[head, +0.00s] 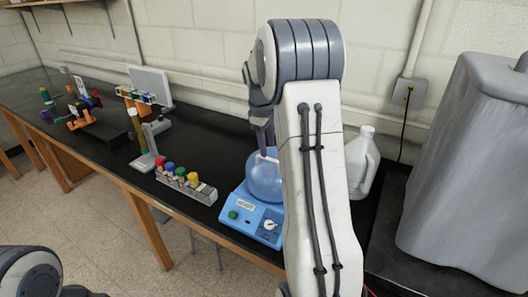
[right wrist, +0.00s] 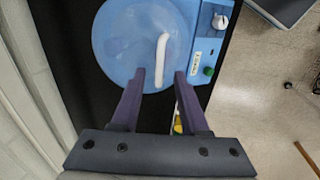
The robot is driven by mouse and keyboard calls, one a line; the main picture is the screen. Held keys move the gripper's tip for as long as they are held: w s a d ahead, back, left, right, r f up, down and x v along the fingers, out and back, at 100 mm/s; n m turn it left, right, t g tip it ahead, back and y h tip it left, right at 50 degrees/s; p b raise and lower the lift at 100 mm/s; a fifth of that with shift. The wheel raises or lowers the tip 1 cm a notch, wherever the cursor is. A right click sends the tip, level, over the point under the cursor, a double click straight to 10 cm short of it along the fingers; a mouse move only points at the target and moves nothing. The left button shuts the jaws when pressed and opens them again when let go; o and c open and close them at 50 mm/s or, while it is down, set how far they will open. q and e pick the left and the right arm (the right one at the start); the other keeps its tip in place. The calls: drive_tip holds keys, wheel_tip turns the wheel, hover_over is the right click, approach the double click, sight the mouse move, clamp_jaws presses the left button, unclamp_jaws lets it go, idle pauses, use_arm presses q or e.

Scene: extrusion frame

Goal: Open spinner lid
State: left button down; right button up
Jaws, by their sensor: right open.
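The spinner (head: 256,222) is a light blue machine on the black bench, with a green button and a white knob on its front panel. Its round translucent blue lid (head: 261,183) sits down over the top and is partly hidden by my right arm. In the right wrist view the lid (right wrist: 118,45) carries a white bar handle (right wrist: 162,55). My right gripper (right wrist: 159,78) is open above the lid, with the handle showing between its fingertips. Contact cannot be told. In the head view the right gripper (head: 262,138) points down at the lid. My left gripper is out of view.
A rack of colour-capped bottles (head: 187,184) stands left of the spinner, with a microscope (head: 149,145) beyond it. A white jug (head: 361,163) stands close behind on the right. The bench's front edge is near the spinner.

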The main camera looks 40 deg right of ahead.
sight(268, 159)
drive_tip(key=shift+w+d+f+p, duration=0.1)
drive_tip(key=shift+d+f+p, duration=0.1)
drive_tip(key=shift+f, duration=0.8)
drive_tip(key=shift+w+d+f+p, duration=0.1)
drive_tip(key=shift+f+p, duration=0.05)
drive_tip(key=shift+f, duration=0.8)
clamp_jaws()
drive_tip(key=shift+s+a, duration=0.1)
